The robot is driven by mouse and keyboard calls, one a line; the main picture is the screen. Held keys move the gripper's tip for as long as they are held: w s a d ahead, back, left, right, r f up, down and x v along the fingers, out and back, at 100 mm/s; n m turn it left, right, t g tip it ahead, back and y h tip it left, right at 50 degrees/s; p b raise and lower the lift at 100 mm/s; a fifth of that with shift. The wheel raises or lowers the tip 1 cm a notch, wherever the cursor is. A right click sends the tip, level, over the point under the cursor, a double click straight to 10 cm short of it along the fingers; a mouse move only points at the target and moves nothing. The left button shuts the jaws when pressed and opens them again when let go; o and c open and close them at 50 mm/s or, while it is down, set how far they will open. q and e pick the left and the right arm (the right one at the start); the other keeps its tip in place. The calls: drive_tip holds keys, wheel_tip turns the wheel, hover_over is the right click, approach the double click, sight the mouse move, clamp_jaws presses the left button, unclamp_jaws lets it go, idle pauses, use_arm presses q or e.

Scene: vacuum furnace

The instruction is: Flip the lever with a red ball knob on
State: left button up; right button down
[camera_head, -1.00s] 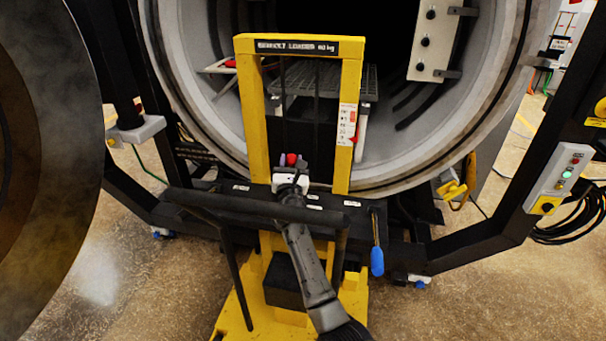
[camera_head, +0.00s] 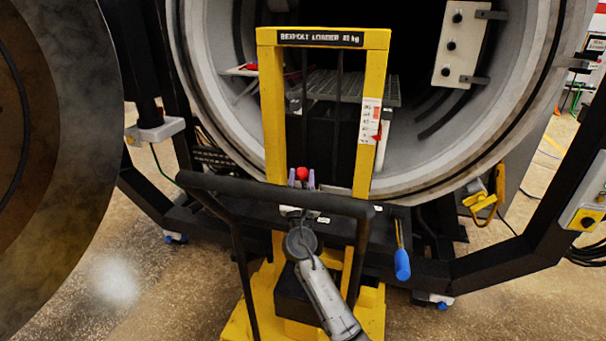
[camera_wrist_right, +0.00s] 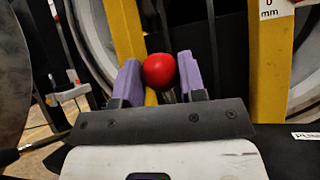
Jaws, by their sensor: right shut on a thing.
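The red ball knob (camera_head: 302,173) shows in the head view in front of the yellow lift frame, above the black plate of the loader. In the right wrist view the red ball knob (camera_wrist_right: 159,71) sits between the two purple finger pads, with a thin stem just below it. My right gripper (camera_head: 302,180) reaches it from the front. The right gripper (camera_wrist_right: 160,80) is shut on the lever at its knob. Most of the lever below the knob is hidden by the gripper. My left gripper is not in view.
The yellow loader frame (camera_head: 376,105) stands before the round furnace opening (camera_head: 500,150). A black push bar (camera_head: 230,187) crosses close to my right arm. A blue-handled lever (camera_head: 402,262) stands to the right. A large round door (camera_head: 60,150) fills the left.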

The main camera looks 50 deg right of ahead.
drive_tip(key=shift+a+f, duration=0.1)
drive_tip(key=shift+f, duration=0.25)
drive_tip(key=c, duration=1)
unclamp_jaws()
drive_tip(key=shift+a, duration=0.1)
drive_tip(key=shift+s+a, duration=0.1)
drive_tip(key=p+v, duration=0.2)
drive_tip(key=v, duration=1.1)
drive_tip(key=shift+s+a, duration=0.2)
drive_tip(key=shift+s, duration=0.05)
drive_tip(key=shift+f, duration=0.15)
